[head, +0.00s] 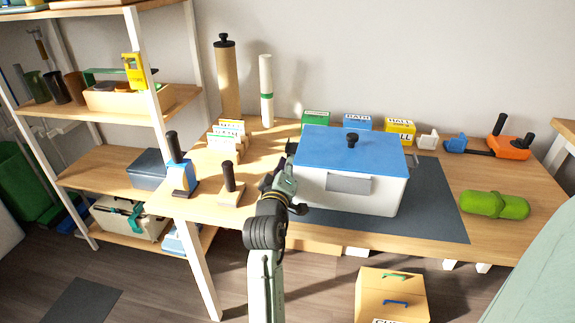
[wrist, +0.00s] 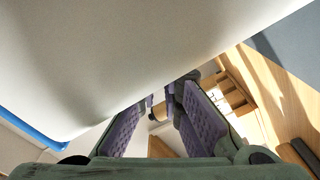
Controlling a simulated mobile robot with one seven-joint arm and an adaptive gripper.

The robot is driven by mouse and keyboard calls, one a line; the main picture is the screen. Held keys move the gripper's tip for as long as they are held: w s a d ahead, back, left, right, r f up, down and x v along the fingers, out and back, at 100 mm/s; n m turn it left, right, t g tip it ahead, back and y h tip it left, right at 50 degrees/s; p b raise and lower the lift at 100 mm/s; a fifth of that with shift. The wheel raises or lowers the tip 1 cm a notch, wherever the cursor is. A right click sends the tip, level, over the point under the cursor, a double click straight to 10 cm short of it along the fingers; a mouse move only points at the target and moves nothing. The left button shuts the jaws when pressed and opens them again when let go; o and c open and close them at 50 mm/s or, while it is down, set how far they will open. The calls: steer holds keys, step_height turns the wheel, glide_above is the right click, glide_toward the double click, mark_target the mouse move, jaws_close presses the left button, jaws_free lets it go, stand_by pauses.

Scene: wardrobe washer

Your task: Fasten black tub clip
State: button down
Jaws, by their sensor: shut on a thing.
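A white tub (head: 345,190) with a blue lid (head: 335,152) and a black knob stands on the table. The lid lies on the tub. A small dark part, apparently the black clip (head: 291,147), shows at the tub's left edge near the lid, partly hidden by my gripper. My gripper (head: 281,172) is close against the tub's left side.
A dark mat (head: 435,205) lies under the tub. A green bottle-like object (head: 494,205) lies to the right. Labelled boxes line the back.

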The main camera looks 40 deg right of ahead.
steer(key=shift+w+a+m, duration=0.15)
steer(key=shift+w+m, duration=0.05)
steer(key=shift+m, duration=0.2)
steer(key=m, duration=0.2)
steer(key=shift+w+a+r+m, duration=0.25)
steer(key=shift+r+m, duration=0.05)
steer(key=shift+r, duration=0.1)
steer(key=shift+d+r+m+b, duration=0.1)
steer(key=shift+r+m+b, duration=0.6)
steer(key=shift+m, duration=1.65)
steer(key=shift+a+r+m+b, duration=0.1)
steer(key=shift+r+m+b, duration=0.55)
steer(key=shift+m, duration=1.65)
steer(key=shift+d+r+m+b, duration=0.1)
steer(key=shift+r+m+b, duration=0.55)
steer(key=shift+m, duration=1.7)
steer(key=shift+s+r, duration=0.1)
steer(key=shift+r, duration=0.05)
steer(key=c, duration=2)
jaws_free()
